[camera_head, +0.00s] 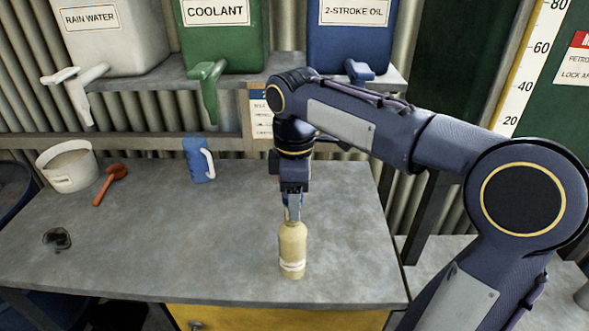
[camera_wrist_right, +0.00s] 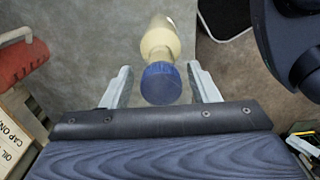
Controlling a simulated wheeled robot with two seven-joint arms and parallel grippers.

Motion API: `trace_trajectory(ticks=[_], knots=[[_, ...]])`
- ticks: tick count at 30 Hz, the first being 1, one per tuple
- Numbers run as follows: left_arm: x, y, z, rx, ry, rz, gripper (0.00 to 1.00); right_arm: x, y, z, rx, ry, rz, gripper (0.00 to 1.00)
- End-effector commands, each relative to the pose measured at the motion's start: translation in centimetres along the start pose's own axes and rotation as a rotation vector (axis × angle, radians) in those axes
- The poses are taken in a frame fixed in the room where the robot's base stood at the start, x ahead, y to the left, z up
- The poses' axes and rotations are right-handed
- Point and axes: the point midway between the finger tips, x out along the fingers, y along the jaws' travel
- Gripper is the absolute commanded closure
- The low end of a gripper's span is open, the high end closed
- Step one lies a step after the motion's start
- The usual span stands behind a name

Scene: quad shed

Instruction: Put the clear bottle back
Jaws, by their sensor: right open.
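A pale yellow bottle (camera_head: 292,252) with a white band low on its body stands upright on the grey bench top (camera_head: 200,255). No other bottle shows, and I cannot tell whether this one is clear. My right gripper (camera_head: 292,212) points down over its top. In the right wrist view the bottle's blue cap (camera_wrist_right: 161,84) lies between the two open fingers, with a gap on each side. The fingers do not grip it. My left gripper is not in view.
A blue jug (camera_head: 198,160), a red scoop (camera_head: 112,180) and a white bucket (camera_head: 68,168) stand left on the bench; a dark spot (camera_head: 57,239) is near them. Above, a shelf (camera_head: 150,82) holds rain water, coolant and 2-stroke oil tanks. Bench around the bottle is clear.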

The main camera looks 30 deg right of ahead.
Motion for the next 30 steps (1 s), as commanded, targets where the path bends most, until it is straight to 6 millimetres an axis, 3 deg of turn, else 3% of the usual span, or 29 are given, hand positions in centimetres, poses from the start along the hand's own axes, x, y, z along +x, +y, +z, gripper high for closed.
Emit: trace_trajectory(ticks=[9, 15, 24, 28, 30], knots=[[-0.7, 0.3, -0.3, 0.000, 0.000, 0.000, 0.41, -7.0, 0.0, -0.1, -0.001, 0.003, 0.002, 0.45], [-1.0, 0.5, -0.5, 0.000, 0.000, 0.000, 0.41, -9.8, 0.0, -0.1, -0.001, 0.002, 0.001, 0.45], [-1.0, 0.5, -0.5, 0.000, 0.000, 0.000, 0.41, -10.4, -0.3, 0.2, 0.013, 0.008, 0.003, 0.45], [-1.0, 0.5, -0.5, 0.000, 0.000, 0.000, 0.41, -9.0, -1.9, 1.6, 0.121, 0.067, 0.022, 0.45], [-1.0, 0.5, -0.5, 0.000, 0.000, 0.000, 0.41, -7.3, -3.7, 2.7, 0.232, 0.130, 0.032, 0.45]])
